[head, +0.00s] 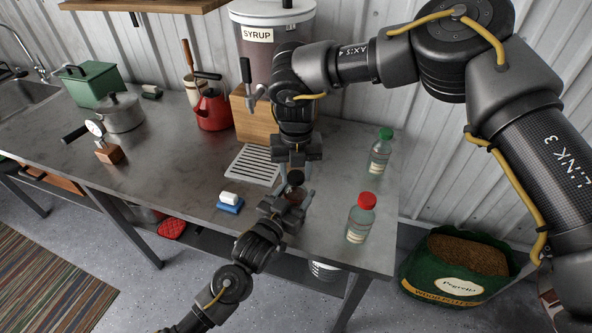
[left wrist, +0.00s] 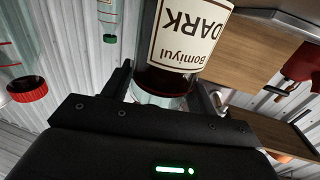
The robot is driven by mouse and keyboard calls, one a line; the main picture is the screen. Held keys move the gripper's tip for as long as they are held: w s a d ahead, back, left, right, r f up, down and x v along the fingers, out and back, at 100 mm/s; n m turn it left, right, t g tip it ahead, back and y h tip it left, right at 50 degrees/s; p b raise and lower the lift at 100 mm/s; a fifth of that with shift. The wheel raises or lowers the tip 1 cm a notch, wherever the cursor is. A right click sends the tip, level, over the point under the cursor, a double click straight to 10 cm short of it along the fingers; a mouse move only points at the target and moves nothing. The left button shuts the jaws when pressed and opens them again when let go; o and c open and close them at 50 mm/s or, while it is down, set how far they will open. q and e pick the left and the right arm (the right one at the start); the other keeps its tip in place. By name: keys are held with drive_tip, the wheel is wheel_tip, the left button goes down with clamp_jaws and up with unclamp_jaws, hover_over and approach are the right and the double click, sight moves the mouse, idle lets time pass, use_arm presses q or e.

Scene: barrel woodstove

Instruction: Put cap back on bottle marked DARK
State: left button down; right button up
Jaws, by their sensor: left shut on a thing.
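The bottle marked DARK (left wrist: 178,45) fills the upper middle of the left wrist view, with dark red-brown liquid and an upside-down label. In the head view this bottle (head: 297,195) is small and partly hidden between the grippers. My left gripper (head: 291,204) is shut on it near the table's front edge. A black cap (head: 295,178) shows at the bottle's top; I cannot tell whether it is seated. My right gripper (head: 296,172) points down from above with its fingers around the cap's height. Whether they grip the cap is unclear.
A red-capped bottle (head: 361,218) and a green-capped bottle (head: 381,152) stand to the right. A syrup dispenser (head: 270,55) on a wooden stand, a drip grate (head: 252,165) and a red kettle (head: 212,110) are behind. A blue-and-white sponge (head: 230,203) lies left. Table between is clear.

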drive_tip(key=c, duration=0.6)
drive_tip(key=o, duration=1.1)
drive_tip(key=shift+o, duration=0.2)
wheel_tip(320, 180, up, 12)
use_arm(q)
drive_tip(key=shift+c, duration=1.9)
unclamp_jaws()
drive_tip(key=shift+s, duration=0.1)
